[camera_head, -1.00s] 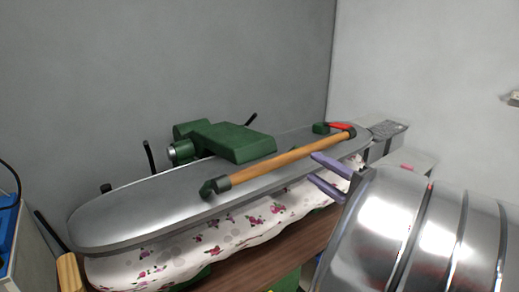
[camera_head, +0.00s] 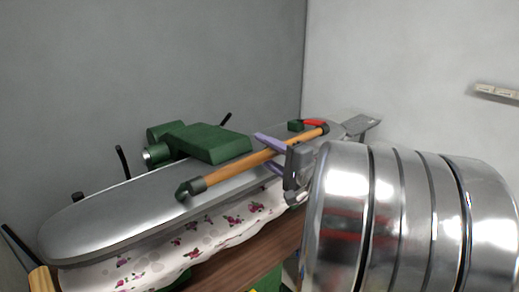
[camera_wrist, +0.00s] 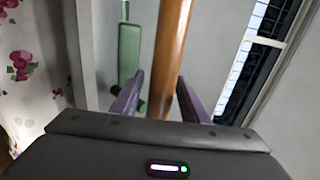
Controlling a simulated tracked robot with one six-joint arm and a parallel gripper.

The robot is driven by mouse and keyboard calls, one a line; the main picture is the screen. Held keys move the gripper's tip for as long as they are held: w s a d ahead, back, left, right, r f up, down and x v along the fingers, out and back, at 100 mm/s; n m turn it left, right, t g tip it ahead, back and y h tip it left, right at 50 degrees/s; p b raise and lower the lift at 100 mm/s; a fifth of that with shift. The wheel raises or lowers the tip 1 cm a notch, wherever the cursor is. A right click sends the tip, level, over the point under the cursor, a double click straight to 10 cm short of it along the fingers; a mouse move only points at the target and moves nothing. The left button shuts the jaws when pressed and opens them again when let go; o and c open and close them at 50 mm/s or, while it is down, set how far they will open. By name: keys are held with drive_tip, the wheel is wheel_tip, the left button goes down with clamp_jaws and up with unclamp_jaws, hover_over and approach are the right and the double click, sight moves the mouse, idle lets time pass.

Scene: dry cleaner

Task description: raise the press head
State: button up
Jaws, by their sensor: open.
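The press head (camera_head: 110,215) is a long grey metal plate with a green bracket (camera_head: 205,143) on top. It lies down over the flowered padded board (camera_head: 150,262). A wooden handle bar (camera_head: 235,167) runs along its near side between dark end mounts. My gripper (camera_head: 263,153) has its purple fingers open at the right part of the bar.
A brown wooden surface (camera_head: 245,262) runs below the padded board. A red piece (camera_head: 313,122) sits near the bar's right end. A grey wall stands close behind the press. A switch plate (camera_head: 496,92) is on the right wall.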

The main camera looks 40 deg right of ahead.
drive_tip(key=shift+w, duration=0.6)
drive_tip(key=shift+c, duration=0.2)
clamp_jaws()
drive_tip(key=shift+a+r, duration=0.1)
drive_tip(key=shift+a, duration=0.05)
